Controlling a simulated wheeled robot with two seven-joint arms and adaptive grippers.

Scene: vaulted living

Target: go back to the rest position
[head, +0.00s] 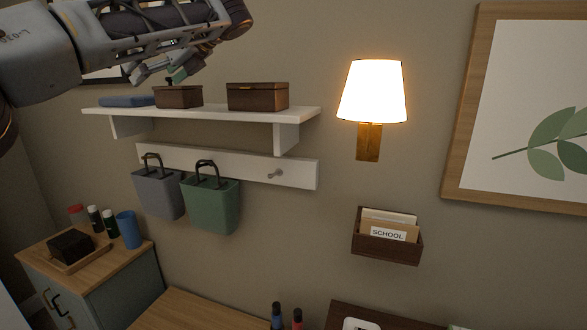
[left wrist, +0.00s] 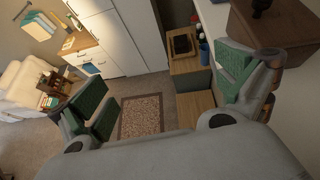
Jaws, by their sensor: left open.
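My left gripper (head: 160,72) is at the upper left of the head view, just above the left end of the white shelf (head: 215,112). In the left wrist view the left gripper (left wrist: 166,86) has its two green-padded fingers spread wide, with nothing between them. A small brown box (head: 178,97) with a dark knob on its lid stands on the shelf just under the gripper. A brown box (left wrist: 275,38) shows close beside the right-hand finger in the wrist view; whether they touch I cannot tell. My right gripper is not in view.
A second brown box (head: 258,96) and a blue folded item (head: 127,101) lie on the shelf. A grey bag (head: 158,193) and a green bag (head: 210,206) hang below. A lit wall lamp (head: 372,92) is to the right. A cabinet (head: 105,282) stands lower left.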

